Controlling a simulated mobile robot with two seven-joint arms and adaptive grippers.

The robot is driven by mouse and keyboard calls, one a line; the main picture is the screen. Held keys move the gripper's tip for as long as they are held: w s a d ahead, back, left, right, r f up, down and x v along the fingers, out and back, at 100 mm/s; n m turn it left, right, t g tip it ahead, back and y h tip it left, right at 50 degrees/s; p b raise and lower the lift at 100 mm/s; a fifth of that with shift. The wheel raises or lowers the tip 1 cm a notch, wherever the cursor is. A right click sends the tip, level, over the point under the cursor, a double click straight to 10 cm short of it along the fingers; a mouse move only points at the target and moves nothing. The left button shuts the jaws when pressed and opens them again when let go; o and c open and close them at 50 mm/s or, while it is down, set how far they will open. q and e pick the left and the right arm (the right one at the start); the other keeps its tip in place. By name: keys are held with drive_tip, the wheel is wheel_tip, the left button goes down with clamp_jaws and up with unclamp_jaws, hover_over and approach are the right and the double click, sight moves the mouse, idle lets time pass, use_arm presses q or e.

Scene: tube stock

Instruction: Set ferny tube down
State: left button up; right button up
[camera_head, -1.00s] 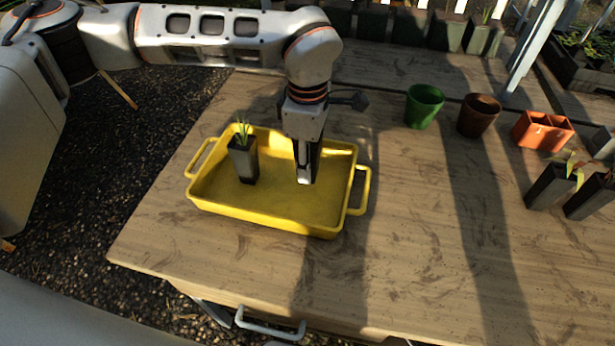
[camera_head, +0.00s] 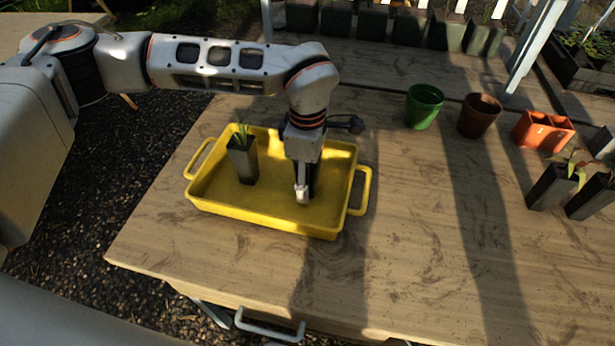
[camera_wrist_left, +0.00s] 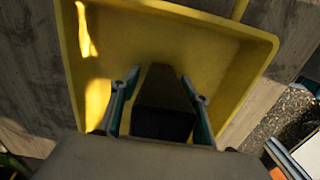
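The yellow tray (camera_head: 262,219) lies on the wooden table, and its floor and walls fill much of the left wrist view (camera_wrist_left: 215,40). My left gripper (camera_head: 304,196) points down inside the right half of the tray. In the left wrist view its two fingers (camera_wrist_left: 160,82) stand on both sides of a dark, tapered square tube (camera_wrist_left: 163,122) and appear closed on it. In the head view the gripper mostly hides this tube; I see no leaves on it. Whether its base touches the tray floor is unclear. My right gripper is out of view.
Another dark tube with grassy leaves (camera_head: 243,160) stands upright in the tray's left half. A green pot (camera_head: 424,107), a brown pot (camera_head: 479,115), an orange planter (camera_head: 544,131) and dark planted tubes (camera_head: 551,187) stand to the right. The table's front middle is clear.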

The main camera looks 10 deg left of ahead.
use_arm(q)
drive_tip(key=shift+r, duration=0.1)
wheel_tip(320, 180, up, 12)
drive_tip(key=shift+r+p, duration=0.1)
drive_tip(key=shift+p, duration=0.3)
idle(0.3)
idle(0.4)
